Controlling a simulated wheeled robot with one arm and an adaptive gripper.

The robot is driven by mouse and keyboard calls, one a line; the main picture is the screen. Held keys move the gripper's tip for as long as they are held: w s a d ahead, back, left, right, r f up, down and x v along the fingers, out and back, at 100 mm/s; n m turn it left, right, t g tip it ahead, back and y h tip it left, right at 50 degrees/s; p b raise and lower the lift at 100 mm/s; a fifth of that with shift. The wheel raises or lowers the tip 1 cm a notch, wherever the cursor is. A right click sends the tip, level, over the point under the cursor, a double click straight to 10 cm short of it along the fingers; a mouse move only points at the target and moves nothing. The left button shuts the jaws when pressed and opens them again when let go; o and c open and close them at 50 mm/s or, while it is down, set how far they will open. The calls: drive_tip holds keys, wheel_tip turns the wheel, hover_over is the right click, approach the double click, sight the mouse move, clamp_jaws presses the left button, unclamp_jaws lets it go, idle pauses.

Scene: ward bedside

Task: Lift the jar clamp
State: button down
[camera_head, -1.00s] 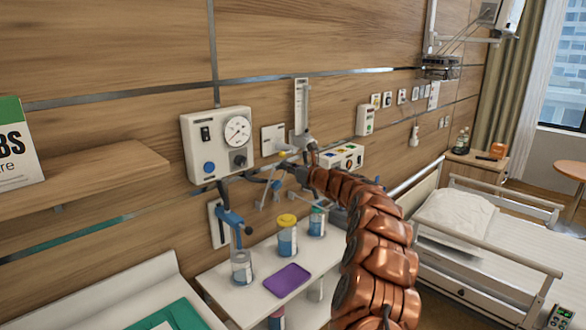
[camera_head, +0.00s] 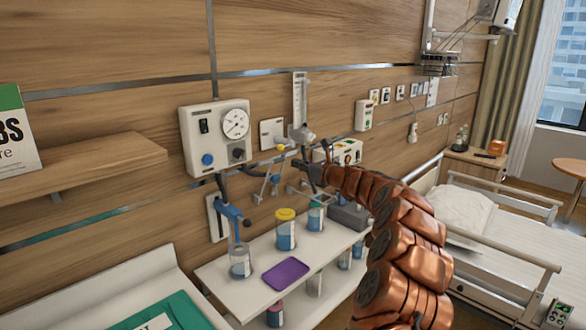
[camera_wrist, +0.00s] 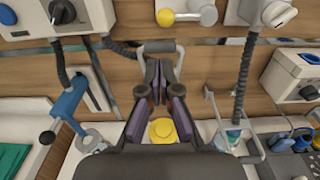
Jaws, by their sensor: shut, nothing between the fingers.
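A blue clamp (camera_head: 229,210) hangs on the wall beneath the gauge box. It also shows in the wrist view (camera_wrist: 71,101), left of my gripper, with a black knob and a grey ring at its lower end. A clear jar with blue liquid (camera_head: 240,262) is below it in the head view; I cannot tell whether they are joined. My gripper (camera_wrist: 160,75) is shut and empty, to the right of the clamp and apart from it. In the head view my gripper (camera_head: 298,168) is small and partly blends with the wall fittings.
A white shelf (camera_head: 222,277) holds a yellow-lidded jar (camera_head: 286,232), another jar (camera_head: 316,216) and a purple tray (camera_head: 286,274). The gauge box (camera_head: 216,138) and a wall rail with hoses are close to my gripper. A bed (camera_head: 510,256) stands at right.

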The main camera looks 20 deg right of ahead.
drive_tip(key=s+d+r+b, duration=0.1)
drive_tip(key=s+d+r, duration=0.1)
drive_tip(key=s, duration=0.3)
drive_tip(key=shift+s+d+r, duration=0.3)
drive_tip(key=shift+s+r, duration=0.05)
drive_tip(key=shift+r, duration=0.45)
drive_tip(key=shift+a, duration=0.1)
